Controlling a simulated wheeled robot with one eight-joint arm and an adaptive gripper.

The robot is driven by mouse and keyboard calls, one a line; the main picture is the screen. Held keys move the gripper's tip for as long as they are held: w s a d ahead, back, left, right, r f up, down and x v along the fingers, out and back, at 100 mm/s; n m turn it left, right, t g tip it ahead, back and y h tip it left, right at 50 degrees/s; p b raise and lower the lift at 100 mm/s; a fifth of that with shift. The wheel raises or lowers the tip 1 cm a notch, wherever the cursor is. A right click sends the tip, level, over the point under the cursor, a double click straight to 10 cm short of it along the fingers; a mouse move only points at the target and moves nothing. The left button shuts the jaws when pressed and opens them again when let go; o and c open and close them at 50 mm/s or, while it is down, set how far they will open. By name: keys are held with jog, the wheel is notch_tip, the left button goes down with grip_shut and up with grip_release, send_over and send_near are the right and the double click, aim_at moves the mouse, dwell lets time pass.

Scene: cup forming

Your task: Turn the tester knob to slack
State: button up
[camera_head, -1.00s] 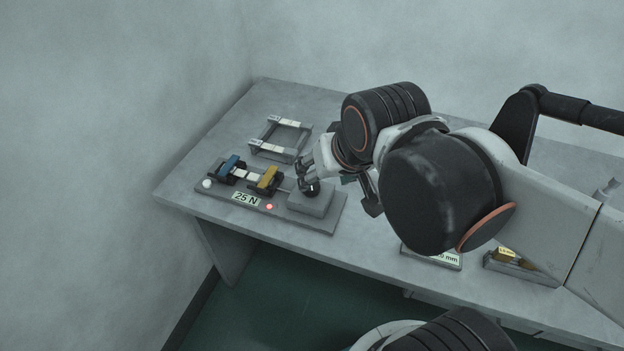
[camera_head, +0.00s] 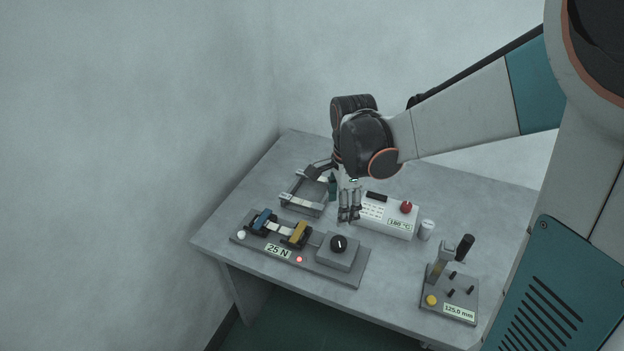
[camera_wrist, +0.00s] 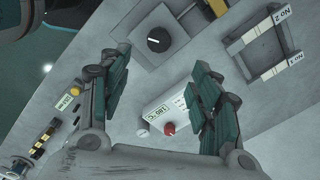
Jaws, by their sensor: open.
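The tester (camera_head: 345,275) is a grey plate at the front left of the table with a "25 N" label (camera_head: 278,251). Its black knob (camera_head: 338,243), with a small pale mark, sits on a grey block at the right end. The knob also shows at the top middle of the wrist view (camera_wrist: 157,40). A blue clamp (camera_head: 262,219) and a yellow clamp (camera_head: 298,234) hold a white strip between them. A red light (camera_head: 299,259) glows. My gripper (camera_head: 349,207) is open and empty, above and behind the knob, apart from it; its fingers (camera_wrist: 162,88) spread wide in the wrist view.
Behind the tester lies a grey frame (camera_head: 288,199) with labelled bars. A white heater box (camera_head: 388,216) reading 180 °C, with a red knob, stands right of my gripper beside a white cylinder (camera_head: 426,230). A gauge stand marked 125.0 mm (camera_head: 450,297) is front right.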

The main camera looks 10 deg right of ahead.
aim_at(339, 241)
jog(key=shift+m, duration=0.5)
notch_tip(339, 241, down, 15)
jog(key=b, duration=0.4)
jog(key=shift+w+d+r, duration=0.1)
jog(key=shift+w+r, duration=0.05)
jog(key=shift+r, duration=0.05)
jog(key=c, duration=1)
